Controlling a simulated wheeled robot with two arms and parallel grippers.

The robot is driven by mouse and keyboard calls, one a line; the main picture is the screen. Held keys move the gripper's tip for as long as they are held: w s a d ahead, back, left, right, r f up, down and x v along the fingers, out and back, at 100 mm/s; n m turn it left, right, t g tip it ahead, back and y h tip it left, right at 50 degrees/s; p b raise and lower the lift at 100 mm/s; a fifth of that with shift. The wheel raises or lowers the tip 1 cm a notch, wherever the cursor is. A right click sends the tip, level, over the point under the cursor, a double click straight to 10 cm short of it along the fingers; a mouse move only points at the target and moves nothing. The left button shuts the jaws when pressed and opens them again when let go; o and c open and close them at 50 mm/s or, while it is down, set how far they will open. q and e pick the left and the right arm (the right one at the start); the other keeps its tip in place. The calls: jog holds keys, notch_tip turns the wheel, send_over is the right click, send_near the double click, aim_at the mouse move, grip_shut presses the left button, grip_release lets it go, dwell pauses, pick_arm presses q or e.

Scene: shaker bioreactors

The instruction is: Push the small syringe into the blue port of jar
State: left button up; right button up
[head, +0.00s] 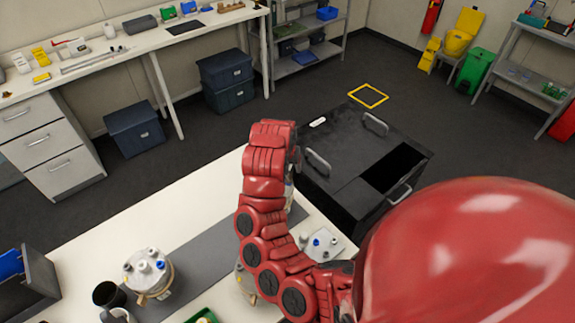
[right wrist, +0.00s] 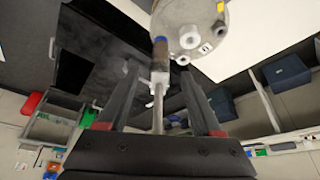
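In the right wrist view my right gripper (right wrist: 161,70) is open, its two dark fingers on either side of a small syringe with gaps to both. The syringe (right wrist: 160,67) has a brownish barrel, a white flange and a thin plunger rod running back between the fingers towards the palm. Its front end is at the blue port (right wrist: 160,42) of a metal-lidded jar (right wrist: 205,15); how deep it sits I cannot tell. In the head view my red right arm hides the gripper and syringe. My left gripper is not in view.
In the head view another jar (head: 148,272) with a blue port stands on the white table, beside a black cup (head: 107,294). A ported lid (head: 320,243) shows right of my arm. A black cart (head: 360,160) stands beyond the table. A dark bin (head: 27,285) is at the left.

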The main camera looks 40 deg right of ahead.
jog(key=shift+a+r, duration=0.1)
jog(key=shift+r, duration=0.2)
jog(key=p+v, duration=0.3)
jog(key=v, duration=1.4)
jog(key=shift+f, duration=0.1)
jog(key=shift+s, duration=0.1)
